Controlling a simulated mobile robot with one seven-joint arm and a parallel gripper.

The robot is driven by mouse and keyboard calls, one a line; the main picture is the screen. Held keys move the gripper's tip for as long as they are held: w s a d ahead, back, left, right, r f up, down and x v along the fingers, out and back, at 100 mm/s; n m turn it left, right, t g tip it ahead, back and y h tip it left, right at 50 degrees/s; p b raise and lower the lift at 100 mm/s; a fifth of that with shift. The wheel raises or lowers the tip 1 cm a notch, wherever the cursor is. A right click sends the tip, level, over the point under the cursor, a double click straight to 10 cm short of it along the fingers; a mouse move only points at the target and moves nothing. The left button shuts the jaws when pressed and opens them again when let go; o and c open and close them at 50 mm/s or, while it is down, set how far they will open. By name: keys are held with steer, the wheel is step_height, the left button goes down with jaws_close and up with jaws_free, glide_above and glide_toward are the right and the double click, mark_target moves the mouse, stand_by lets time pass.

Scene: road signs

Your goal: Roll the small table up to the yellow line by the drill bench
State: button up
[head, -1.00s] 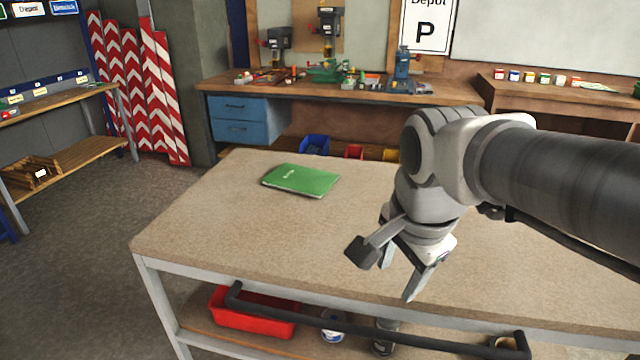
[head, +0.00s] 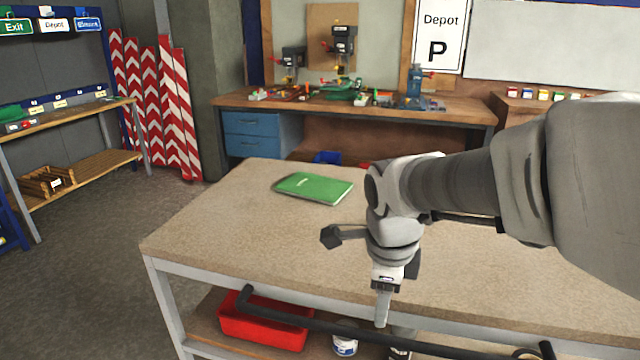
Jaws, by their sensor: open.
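The small table (head: 215,225) has a speckled tan top and a grey metal frame, and fills the foreground. A black push handle (head: 300,323) runs along its near side, below the top. My gripper (head: 383,308) points down at that near side, close to the handle; its fingers appear open, seen nearly edge-on, with nothing visible between them. Whether it touches the handle I cannot tell. The drill bench (head: 390,104), with two drill presses (head: 343,55) above it, stands behind the table. The yellow line is not visible.
A green book (head: 314,187) lies on the tabletop. A red bin (head: 262,328) and a can (head: 344,340) sit on its lower shelf. Shelving (head: 85,115) and red-white striped boards (head: 178,110) stand at left. Grey floor (head: 100,235) is clear between shelving and table.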

mark_target(378, 336)
steer(key=f, duration=0.3)
steer(key=w+f+b, duration=0.1)
steer(key=f, duration=0.3)
steer(key=w+f+b, duration=0.1)
steer(key=f, duration=0.2)
steer(key=shift+d+f, duration=0.3)
steer(key=shift+f, duration=0.1)
jaws_close()
stand_by(0.8)
